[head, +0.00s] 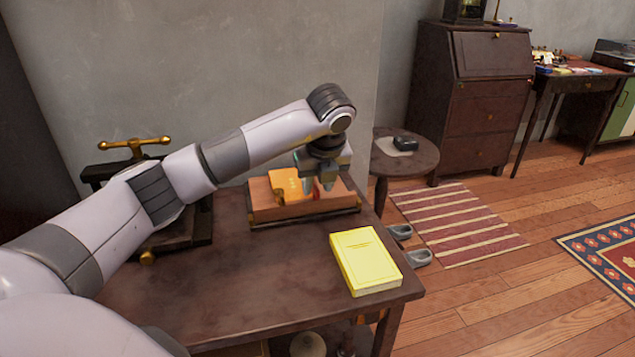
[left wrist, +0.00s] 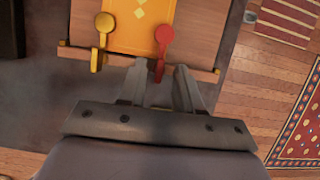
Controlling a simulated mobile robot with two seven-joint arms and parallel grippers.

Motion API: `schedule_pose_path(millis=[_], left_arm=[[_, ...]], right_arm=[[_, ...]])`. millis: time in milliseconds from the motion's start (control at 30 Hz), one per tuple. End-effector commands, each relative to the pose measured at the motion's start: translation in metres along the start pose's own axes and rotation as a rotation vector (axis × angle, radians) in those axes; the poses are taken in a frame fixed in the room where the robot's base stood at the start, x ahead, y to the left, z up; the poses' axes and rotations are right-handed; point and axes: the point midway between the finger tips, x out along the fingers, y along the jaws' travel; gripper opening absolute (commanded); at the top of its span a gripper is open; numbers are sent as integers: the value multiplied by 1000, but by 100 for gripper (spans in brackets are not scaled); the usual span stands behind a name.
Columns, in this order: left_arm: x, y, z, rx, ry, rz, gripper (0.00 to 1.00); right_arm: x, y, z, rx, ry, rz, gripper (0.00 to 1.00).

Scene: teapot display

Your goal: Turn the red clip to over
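The red clip (left wrist: 163,36) shows in the left wrist view. It has a round head over the edge of a yellow-orange panel and a narrow end pointing towards my gripper. A little of the red clip (head: 316,192) shows in the head view between the fingers. My left gripper (left wrist: 161,68) is open, with one fingertip on each side of the clip's narrow end; I cannot tell whether they touch it. In the head view my left gripper (head: 318,188) points down over the wooden block. My right gripper is not in view.
A yellow clip (left wrist: 103,40) sits left of the red one on the same wooden block (head: 270,208). A yellow book (head: 365,262) lies on the dark table (head: 250,285), near its right edge. A press with a brass handle (head: 135,145) stands at the table's back left.

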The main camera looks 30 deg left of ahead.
Motion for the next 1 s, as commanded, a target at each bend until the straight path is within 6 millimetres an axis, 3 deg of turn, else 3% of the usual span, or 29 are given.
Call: schedule_pose_path(millis=[267,700,1000], left_arm=[[-5,0,-1,4,2,0,34],[-67,0,0,2,1,0,34],[-71,0,0,2,1,1,34]], right_arm=[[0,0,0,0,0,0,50],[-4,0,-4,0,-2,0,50],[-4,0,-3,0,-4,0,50]])
